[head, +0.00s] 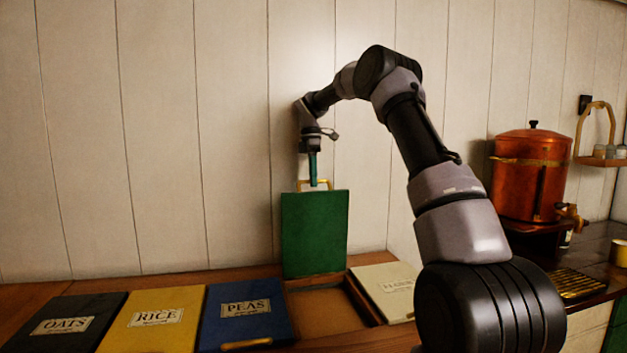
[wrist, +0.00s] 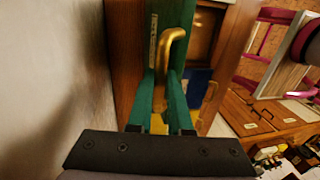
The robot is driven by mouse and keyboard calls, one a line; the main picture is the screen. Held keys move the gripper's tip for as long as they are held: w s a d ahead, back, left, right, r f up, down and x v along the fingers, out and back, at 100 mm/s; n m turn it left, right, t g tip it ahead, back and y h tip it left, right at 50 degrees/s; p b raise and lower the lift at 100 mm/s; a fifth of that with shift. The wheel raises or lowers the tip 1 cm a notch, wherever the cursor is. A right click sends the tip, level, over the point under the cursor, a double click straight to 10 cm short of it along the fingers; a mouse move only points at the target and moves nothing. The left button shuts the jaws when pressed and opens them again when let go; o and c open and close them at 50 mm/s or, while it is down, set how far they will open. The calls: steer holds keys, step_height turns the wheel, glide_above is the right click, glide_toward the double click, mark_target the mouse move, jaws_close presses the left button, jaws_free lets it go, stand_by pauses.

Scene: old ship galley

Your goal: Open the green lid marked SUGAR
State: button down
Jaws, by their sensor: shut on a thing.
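The green lid (head: 315,235) stands about upright against the wall side, above its open compartment (head: 325,308). Its SUGAR marking is not readable in either view; a pale label plate shows edge-on in the wrist view on the lid (wrist: 185,15). A brass handle (head: 327,183) sits at the lid's upper edge. My gripper (head: 313,183) is at that edge, shut on the brass handle. In the wrist view, the teal fingers of my gripper (wrist: 166,85) close around the handle (wrist: 175,36).
Closed lids marked OATS (head: 66,322), RICE (head: 153,318) and PEAS (head: 246,308) lie to the left. A cream lid (head: 388,289) lies closed to the right. A copper urn (head: 530,175) stands farther right. The panelled wall (head: 160,130) is close behind.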

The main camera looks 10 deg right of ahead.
steer(key=shift+w+f, duration=0.1)
steer(key=shift+f, duration=0.2)
steer(key=c, duration=0.8)
jaws_free()
steer(key=shift+w, duration=0.1)
steer(key=shift+c, duration=0.2)
step_height(320, 180, up, 10)
steer(key=shift+r, duration=0.1)
steer(key=shift+c, duration=0.4)
